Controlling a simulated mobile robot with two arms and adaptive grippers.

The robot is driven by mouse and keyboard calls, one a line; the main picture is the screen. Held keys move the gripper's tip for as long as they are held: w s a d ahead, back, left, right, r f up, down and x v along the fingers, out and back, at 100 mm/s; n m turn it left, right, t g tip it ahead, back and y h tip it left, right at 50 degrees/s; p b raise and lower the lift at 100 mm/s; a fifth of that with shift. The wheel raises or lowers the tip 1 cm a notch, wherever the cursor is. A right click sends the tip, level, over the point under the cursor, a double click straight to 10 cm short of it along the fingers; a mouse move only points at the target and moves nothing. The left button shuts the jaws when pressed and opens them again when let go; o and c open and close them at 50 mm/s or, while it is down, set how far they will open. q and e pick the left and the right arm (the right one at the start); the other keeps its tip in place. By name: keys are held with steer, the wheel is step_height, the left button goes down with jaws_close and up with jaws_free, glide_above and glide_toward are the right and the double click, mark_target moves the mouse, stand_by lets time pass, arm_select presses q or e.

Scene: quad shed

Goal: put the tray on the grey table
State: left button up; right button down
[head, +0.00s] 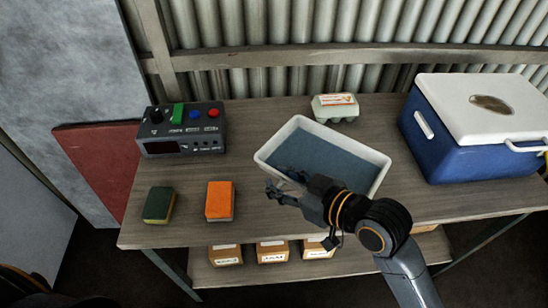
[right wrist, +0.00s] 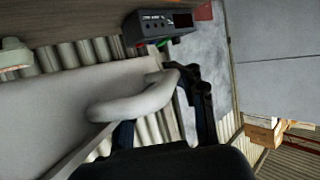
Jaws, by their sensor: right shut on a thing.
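The tray (head: 280,139) is white with a blue-grey floor and looks empty in the head view. It is at the middle of the wooden grey-brown table (head: 240,160); I cannot tell whether it rests on the top or is just above it. My right gripper (head: 281,192) is at the tray's near left side. In the right wrist view my right gripper (right wrist: 160,110) is shut on the tray's pale looped handle (right wrist: 135,98), with the tray's wall (right wrist: 60,110) filling the left. My left gripper is not in view.
A control box (head: 181,130) stands at the back left, with a green sponge (head: 159,204) and an orange sponge (head: 219,201) in front. An egg carton (head: 335,107) is behind the tray. A blue cooler (head: 470,135) stands at right. Small boxes (head: 272,252) sit on the lower shelf.

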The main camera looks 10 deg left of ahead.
steer(key=s+a+f+n+g+y, duration=0.1)
steer(key=s+a+n+g, duration=0.1)
steer(key=s+a, duration=0.1)
steer(key=shift+n+g, duration=0.6)
steer(key=shift+g, duration=0.2)
steer(key=w+d+f, duration=0.2)
steer(key=d+f, duration=0.1)
steer(key=w+d+f, duration=0.5)
steer(key=d+f, duration=0.1)
steer(key=shift+w+d, duration=0.3)
steer(key=shift+d, duration=0.1)
steer(key=shift+w+d+f, duration=0.25)
steer(key=shift+d+f, duration=0.05)
steer(key=shift+f, duration=0.25)
step_height(320, 180, down, 3)
steer(key=shift+d+f, duration=0.1)
steer(key=shift+f, duration=0.05)
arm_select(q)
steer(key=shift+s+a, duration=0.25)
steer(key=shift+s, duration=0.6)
arm_select(e)
steer(key=c, duration=0.8)
jaws_free()
